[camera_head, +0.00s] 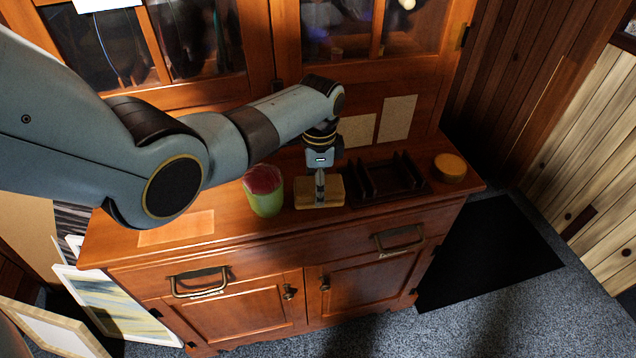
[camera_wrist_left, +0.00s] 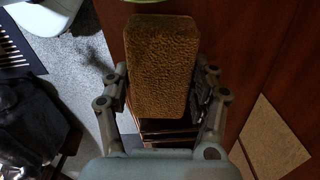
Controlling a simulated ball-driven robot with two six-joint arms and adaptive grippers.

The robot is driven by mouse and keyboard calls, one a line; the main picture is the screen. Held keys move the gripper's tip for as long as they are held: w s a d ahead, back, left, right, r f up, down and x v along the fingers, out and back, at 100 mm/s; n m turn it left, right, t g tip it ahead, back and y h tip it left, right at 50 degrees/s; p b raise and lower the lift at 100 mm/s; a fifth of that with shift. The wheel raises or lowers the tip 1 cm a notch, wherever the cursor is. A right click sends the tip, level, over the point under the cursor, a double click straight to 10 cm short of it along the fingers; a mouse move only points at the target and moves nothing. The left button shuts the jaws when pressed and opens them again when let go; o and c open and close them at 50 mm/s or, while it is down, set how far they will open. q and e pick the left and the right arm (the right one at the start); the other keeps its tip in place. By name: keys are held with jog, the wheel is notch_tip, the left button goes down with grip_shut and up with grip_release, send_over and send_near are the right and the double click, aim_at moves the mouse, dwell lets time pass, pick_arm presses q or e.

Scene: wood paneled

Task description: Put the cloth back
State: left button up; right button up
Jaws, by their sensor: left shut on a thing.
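A tan, rough-textured block (camera_head: 310,193), like a folded cloth or sponge, is at the top of the wooden cabinet (camera_head: 235,250). It fills the middle of the left wrist view (camera_wrist_left: 161,65). My left gripper (camera_head: 320,190) points down and is shut on it, with one finger on each side. I cannot tell whether the block touches the cabinet top. No other clear cloth shows. A green cup (camera_head: 265,200) with something red in it stands just left of the block. My right gripper is not in view.
A dark slotted rack (camera_head: 388,185) stands close to the right of the block, with a round orange-yellow thing (camera_head: 449,167) beyond it. Glass-paned cabinet doors (camera_head: 345,45) rise behind. A pale orange rectangle (camera_head: 177,228) lies flat at the cabinet's left end.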

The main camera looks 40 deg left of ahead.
pick_arm(q)
jog(key=shift+f, duration=0.15)
jog(key=o, duration=1.5)
notch_tip(320, 180, up, 12)
